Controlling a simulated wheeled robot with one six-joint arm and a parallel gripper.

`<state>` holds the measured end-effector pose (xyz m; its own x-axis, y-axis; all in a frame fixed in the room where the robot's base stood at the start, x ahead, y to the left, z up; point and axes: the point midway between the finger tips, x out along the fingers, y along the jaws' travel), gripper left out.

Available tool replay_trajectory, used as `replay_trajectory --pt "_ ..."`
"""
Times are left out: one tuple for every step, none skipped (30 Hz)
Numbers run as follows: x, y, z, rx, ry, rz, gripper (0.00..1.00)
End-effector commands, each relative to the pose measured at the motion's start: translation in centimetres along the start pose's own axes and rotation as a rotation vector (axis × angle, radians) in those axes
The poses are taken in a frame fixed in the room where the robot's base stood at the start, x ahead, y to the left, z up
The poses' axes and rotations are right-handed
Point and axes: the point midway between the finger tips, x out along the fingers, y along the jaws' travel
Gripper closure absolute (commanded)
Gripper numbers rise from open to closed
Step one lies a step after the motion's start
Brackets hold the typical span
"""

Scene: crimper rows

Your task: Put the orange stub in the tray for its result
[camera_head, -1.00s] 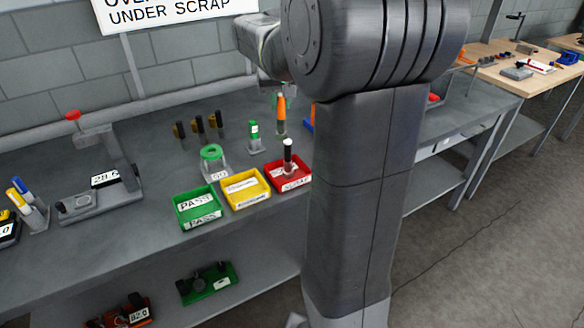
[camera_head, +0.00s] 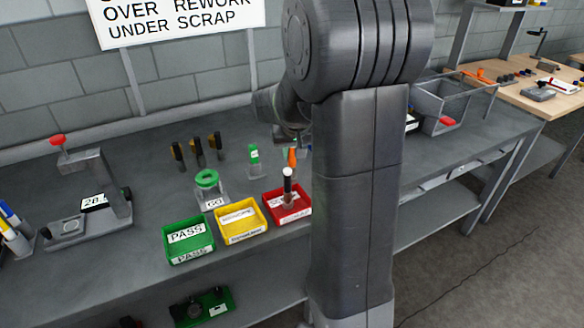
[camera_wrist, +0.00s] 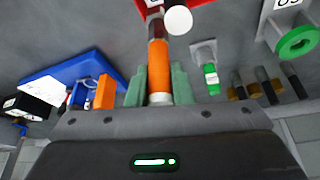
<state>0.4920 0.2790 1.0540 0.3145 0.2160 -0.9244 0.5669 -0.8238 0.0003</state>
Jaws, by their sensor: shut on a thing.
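The orange stub (camera_wrist: 159,68) is between the two green fingertips of my gripper (camera_wrist: 158,82), which is shut on it. In the head view the orange stub (camera_head: 292,157) shows just behind the red tray (camera_head: 306,211), partly hidden by a white-capped dark stub (camera_head: 287,182). That white-capped stub stands upright at the red tray, whose label is partly covered. To its left are the yellow tray (camera_head: 243,239) and the green tray marked PASS (camera_head: 190,255). My arm hides the bench right of the red tray.
A measuring stand (camera_head: 95,195) is left. A sign (camera_head: 180,18) reads OVER REWORK, UNDER SCRAP.

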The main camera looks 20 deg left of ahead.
Motion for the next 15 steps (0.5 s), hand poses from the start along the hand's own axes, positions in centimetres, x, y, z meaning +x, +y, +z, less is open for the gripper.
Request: replay_trajectory --pt "0.5 0.0 0.2 0.0 -0.001 0.0 1.0" --pt "0.8 0.0 0.3 0.0 0.0 0.0 1.0" --pt "1.0 0.0 0.3 0.0 0.001 0.0 1.0" --pt "1.2 0.0 0.4 0.0 0.001 0.0 1.0" --pt "1.4 0.0 0.5 0.0 0.0 0.0 1.0" --pt "1.8 0.0 0.7 0.001 -0.001 0.0 1.0" --pt "2.2 0.0 0.9 0.001 -0.001 0.0 1.0" --pt "2.7 0.0 1.2 0.0 -0.003 0.0 1.0" --pt "3.4 0.0 1.4 0.0 -0.003 0.0 1.0" --pt "3.8 0.0 1.6 0.0 -0.003 0.0 1.0" --pt "4.2 0.0 1.7 0.0 -0.002 0.0 1.0" --pt "4.6 0.0 1.9 0.0 -0.002 0.0 1.0" --pt "4.9 0.0 2.0 0.0 -0.002 0.0 1.0" --pt "5.1 0.0 2.1 0.0 0.0 0.0 1.0" --pt "5.2 0.0 2.1 0.0 0.001 0.0 1.0"
